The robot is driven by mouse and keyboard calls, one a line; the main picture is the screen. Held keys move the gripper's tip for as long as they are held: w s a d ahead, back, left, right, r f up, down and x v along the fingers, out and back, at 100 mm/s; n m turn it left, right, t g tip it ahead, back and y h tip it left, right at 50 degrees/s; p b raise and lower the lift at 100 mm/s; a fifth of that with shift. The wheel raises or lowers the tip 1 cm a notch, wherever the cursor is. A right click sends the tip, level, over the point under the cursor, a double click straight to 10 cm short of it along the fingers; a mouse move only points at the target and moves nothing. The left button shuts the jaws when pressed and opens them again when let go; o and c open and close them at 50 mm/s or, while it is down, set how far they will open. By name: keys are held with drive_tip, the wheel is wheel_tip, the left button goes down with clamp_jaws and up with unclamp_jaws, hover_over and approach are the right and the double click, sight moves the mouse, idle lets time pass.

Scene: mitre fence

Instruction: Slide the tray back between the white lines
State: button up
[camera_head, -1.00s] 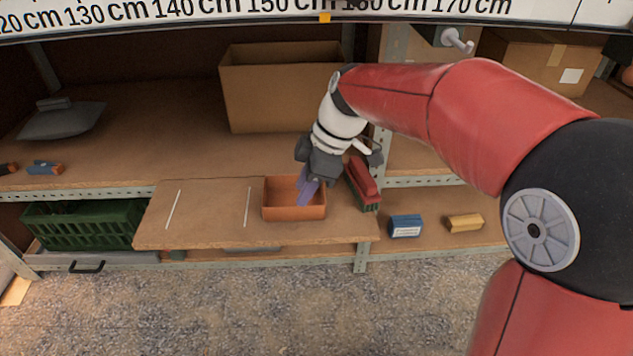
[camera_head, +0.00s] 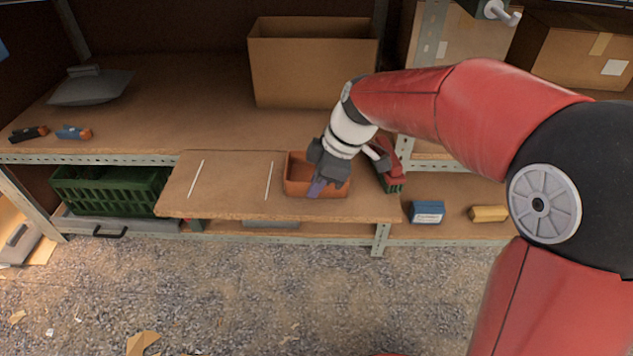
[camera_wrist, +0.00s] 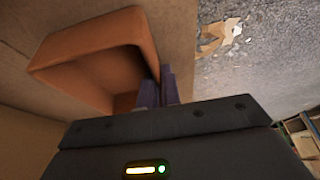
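The orange tray (camera_head: 299,186) sits on a brown board (camera_head: 230,204), just right of the right white line (camera_head: 269,181). The left white line (camera_head: 196,179) is further left, and the strip between the lines is bare. My gripper (camera_head: 317,188) points down at the tray's front wall. In the wrist view the tray (camera_wrist: 88,38) shows its open inside. The purple fingers of my gripper (camera_wrist: 160,90) stand close together on either side of its wall, one inside and one outside, and look shut on it. The exact contact is partly hidden.
A red and green brush-like object (camera_head: 390,178) stands just right of the tray. A blue box (camera_head: 426,212) and a yellow block (camera_head: 488,213) lie further right. A green crate (camera_head: 108,190) is below left. A cardboard box (camera_head: 312,65) stands behind on the shelf.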

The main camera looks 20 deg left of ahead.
clamp_jaws()
drive_tip(key=shift+s+a+p, duration=0.15)
drive_tip(key=shift+s+a, duration=0.2)
drive_tip(key=shift+a, duration=1.05)
drive_tip(key=shift+s+a+p, duration=0.2)
drive_tip(key=shift+s+a, duration=0.1)
drive_tip(key=shift+a, duration=1.05)
drive_tip(key=shift+s+a+p, duration=0.15)
drive_tip(key=shift+s+a, duration=0.2)
drive_tip(key=shift+a, duration=1.05)
drive_tip(key=shift+s+a+p, duration=0.2)
drive_tip(key=shift+a, duration=0.65)
drive_tip(key=shift+s+a+p, duration=0.15)
drive_tip(key=shift+s+a, duration=0.05)
drive_tip(key=shift+a, duration=0.65)
drive_tip(key=shift+s+a+p, duration=0.25)
drive_tip(key=shift+a+p, duration=0.05)
drive_tip(key=shift+a, duration=0.75)
drive_tip(key=shift+s+a+p, duration=0.25)
drive_tip(key=shift+a+p, duration=0.05)
drive_tip(key=shift+a, duration=0.75)
drive_tip(key=shift+s+a+p, duration=0.25)
drive_tip(key=shift+a+p, duration=0.05)
drive_tip(key=shift+a, duration=0.75)
drive_tip(key=o, duration=2.1)
unclamp_jaws()
drive_tip(key=shift+o, duration=0.2)
drive_tip(key=shift+r, duration=0.1)
